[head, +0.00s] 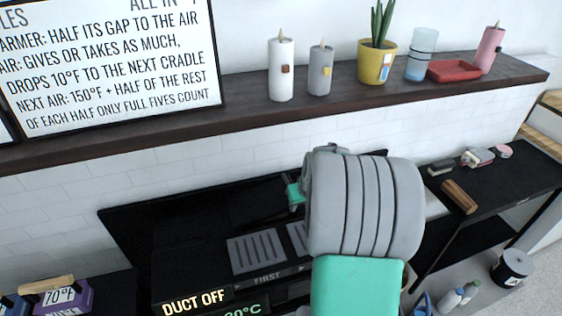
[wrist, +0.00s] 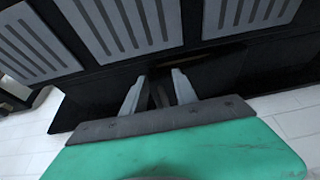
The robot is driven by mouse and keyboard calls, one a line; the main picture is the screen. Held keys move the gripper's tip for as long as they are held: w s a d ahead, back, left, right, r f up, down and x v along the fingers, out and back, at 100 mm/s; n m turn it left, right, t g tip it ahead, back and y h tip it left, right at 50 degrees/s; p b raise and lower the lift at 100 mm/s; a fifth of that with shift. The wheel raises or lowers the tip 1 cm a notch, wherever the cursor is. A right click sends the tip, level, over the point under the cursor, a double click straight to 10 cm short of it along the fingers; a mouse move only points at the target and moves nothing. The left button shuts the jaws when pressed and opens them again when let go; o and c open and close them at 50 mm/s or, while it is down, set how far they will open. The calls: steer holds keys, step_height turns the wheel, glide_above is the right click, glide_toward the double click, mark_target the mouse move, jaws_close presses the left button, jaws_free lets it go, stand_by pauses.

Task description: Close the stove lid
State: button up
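The stove (head: 200,262) is a black unit with grey slotted plates and lit lettering, low in the middle of the head view. Its lid appears to be the black panel (head: 150,225) raised along the back, in front of the white tiles. In the wrist view the dark panel (wrist: 90,112) lies below the slotted plates. My gripper (wrist: 160,74) has two pale fingers spread apart over the dark panel area, with nothing clearly held between them. Whether the fingers touch the panel is unclear. In the head view my grey and green arm hides the fingertips and the stove's right part.
A dark shelf (head: 215,120) above the stove carries candles, a potted plant (head: 377,60), a glass and a red tray (head: 455,71). A black side table (head: 500,190) with small items stands at right. A purple box (head: 62,298) sits at lower left.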

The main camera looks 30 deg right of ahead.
mark_target(288, 182)
steer(key=shift+w+d, duration=0.2)
steer(key=shift+d, duration=0.1)
steer(key=w+d+p, duration=0.1)
steer(key=w, duration=0.2)
steer(key=w+d, duration=0.1)
steer(key=w, duration=0.3)
steer(key=w+d+p, duration=0.1)
steer(key=w, duration=0.3)
steer(key=shift+w+p, duration=0.15)
steer(key=shift+p, duration=0.2)
steer(key=shift+w+f, duration=0.25)
steer(key=shift+f, duration=0.3)
steer(key=shift+c, duration=0.3)
jaws_close()
